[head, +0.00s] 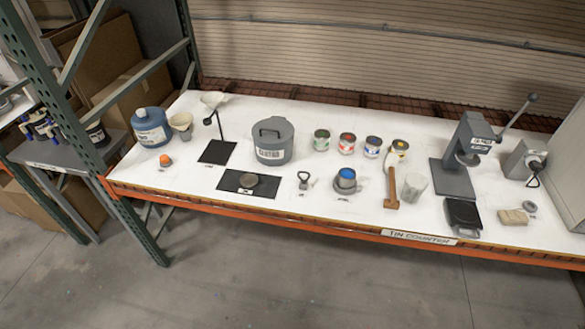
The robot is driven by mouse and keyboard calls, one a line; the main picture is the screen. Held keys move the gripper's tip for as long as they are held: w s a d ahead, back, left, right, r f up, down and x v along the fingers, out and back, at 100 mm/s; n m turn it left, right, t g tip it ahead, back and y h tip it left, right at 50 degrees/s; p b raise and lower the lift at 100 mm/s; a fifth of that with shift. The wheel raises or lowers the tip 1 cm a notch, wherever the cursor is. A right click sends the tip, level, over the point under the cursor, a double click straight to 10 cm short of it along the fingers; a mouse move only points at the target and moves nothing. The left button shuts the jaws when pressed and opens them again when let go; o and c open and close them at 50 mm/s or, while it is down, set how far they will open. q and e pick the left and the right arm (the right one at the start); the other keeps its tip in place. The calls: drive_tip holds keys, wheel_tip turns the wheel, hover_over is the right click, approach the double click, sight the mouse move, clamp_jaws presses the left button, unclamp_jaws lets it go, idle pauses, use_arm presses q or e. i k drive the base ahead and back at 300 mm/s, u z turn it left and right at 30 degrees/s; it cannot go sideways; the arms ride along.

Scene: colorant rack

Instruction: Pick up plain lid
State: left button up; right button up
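A flat round grey disc (249,181), which looks like the plain lid, lies on a black mat (271,191) near the front edge of the white counter, left of centre. A second small grey round piece (529,207) lies at the counter's far right; I cannot tell what it is. Neither of my grippers shows in the head view.
The white counter (215,190) has an orange front beam. A grey lidded bucket (272,141) stands behind the mat. Several tins stand behind. A lever press (470,150) stands right.

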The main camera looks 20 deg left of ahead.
sight(249, 180)
drive_tip(key=z, duration=0.3)
drive_tip(key=i, duration=0.75)
drive_tip(key=u, duration=0.55)
drive_tip(key=i, duration=1)
drive_tip(key=u, duration=0.75)
